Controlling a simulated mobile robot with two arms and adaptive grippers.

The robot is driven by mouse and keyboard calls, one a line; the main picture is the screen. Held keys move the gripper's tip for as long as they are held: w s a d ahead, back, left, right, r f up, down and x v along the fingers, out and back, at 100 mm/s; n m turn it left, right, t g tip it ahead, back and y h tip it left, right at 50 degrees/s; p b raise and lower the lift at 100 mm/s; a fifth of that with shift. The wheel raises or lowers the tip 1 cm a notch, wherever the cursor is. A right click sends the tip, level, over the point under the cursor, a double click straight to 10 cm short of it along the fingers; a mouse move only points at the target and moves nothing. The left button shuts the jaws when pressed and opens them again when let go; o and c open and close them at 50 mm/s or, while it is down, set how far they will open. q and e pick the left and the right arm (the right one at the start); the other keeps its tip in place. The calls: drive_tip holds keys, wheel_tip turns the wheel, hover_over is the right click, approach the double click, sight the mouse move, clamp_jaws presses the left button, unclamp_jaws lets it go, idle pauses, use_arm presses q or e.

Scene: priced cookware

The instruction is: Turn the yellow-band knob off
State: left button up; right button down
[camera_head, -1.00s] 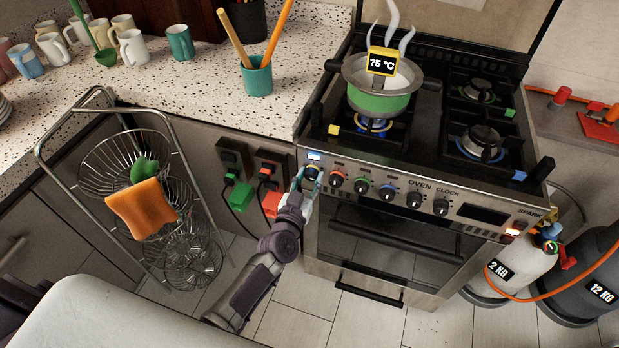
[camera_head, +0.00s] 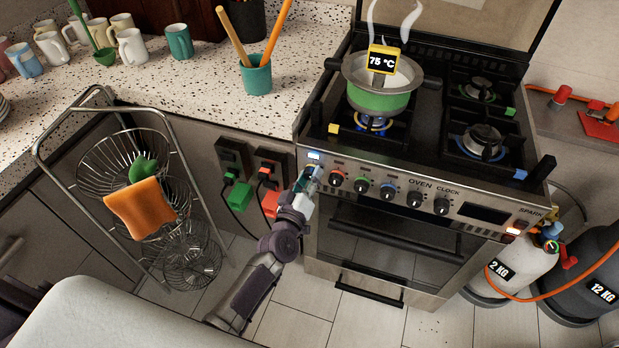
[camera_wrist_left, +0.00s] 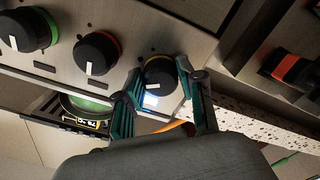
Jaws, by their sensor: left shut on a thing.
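The yellow-band knob (camera_wrist_left: 160,73) is black with a white pointer line and sits at one end of the stove's knob row. In the wrist view my left gripper (camera_wrist_left: 162,88) has a teal finger on each side of it and is shut on it. In the head view my left gripper (camera_head: 309,178) covers most of the knob at the stove's left front corner. A blue flame (camera_head: 373,124) burns under the green pot (camera_head: 379,101), near a yellow marker (camera_head: 334,129). My right gripper is out of view.
The red-band knob (camera_head: 337,179) is close beside my gripper, then the green-band knob (camera_head: 361,186). Green and red plugs (camera_head: 239,196) sit in sockets left of my arm. Gas cylinders (camera_head: 522,267) stand at right.

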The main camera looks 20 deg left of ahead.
use_arm(q)
drive_tip(key=n+b, duration=0.2)
drive_tip(key=n, duration=1)
drive_tip(key=shift+r, duration=0.1)
idle(0.6)
drive_tip(key=o, duration=0.9)
drive_tip(key=shift+c, duration=0.2)
drive_tip(key=s, duration=1.2)
drive_tip(key=shift+a, duration=0.2)
